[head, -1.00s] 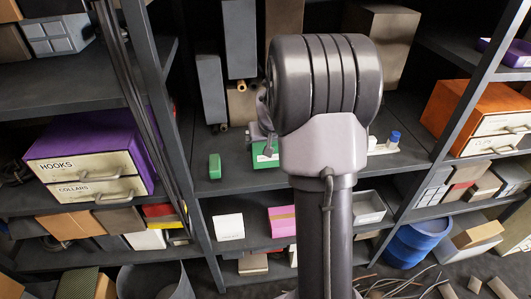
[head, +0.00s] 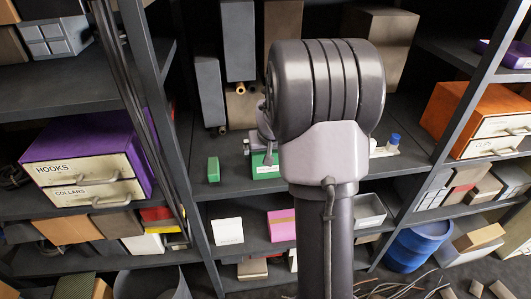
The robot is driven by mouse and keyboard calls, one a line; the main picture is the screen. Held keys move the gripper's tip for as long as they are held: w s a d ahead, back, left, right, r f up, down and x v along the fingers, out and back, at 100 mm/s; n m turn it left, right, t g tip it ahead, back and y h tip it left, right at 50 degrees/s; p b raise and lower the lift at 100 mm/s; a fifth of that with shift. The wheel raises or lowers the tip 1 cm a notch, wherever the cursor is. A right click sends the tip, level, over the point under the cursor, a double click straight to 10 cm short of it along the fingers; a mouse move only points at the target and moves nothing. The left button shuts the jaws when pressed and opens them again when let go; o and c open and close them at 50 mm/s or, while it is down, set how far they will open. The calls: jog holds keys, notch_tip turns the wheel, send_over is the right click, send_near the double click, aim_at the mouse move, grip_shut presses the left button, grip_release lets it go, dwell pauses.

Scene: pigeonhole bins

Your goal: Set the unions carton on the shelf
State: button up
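A green carton (head: 262,171) with a white label shows on the middle shelf (head: 225,190), partly hidden behind my arm. Its label is too small to read, so I cannot tell if it is the unions carton. My gripper (head: 264,156) is mostly hidden behind the arm's large grey joint; a dark part of it shows just above the green carton. I cannot tell whether the fingers are open or touching the carton, or whether the carton rests fully on the shelf.
A small green block (head: 213,169) stands left of the carton. A blue-capped bottle (head: 394,141) stands to the right. Tall grey boxes (head: 211,90) stand at the back. A purple HOOKS and COLLARS drawer unit (head: 88,155) is left, an orange one (head: 470,105) right. Dark uprights (head: 175,130) divide the bays.

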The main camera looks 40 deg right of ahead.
jog(key=p+v, duration=0.2)
jog(key=v, duration=0.8)
jog(key=s+a+r+y, duration=0.1)
jog(key=a+r, duration=0.2)
jog(key=a, duration=0.3)
jog(key=s+a+r+y, duration=0.1)
jog(key=s+a+r, duration=0.15)
jog(key=a, duration=0.45)
jog(key=s+a+r+n+y, duration=0.2)
jog(key=s+a+y, duration=0.1)
jog(key=s+a, duration=1.3)
jog(key=a, duration=0.2)
jog(key=shift+a+r+t, duration=0.2)
jog(key=shift+a+t, duration=0.2)
jog(key=shift+s, duration=0.15)
jog(key=shift+f, duration=0.25)
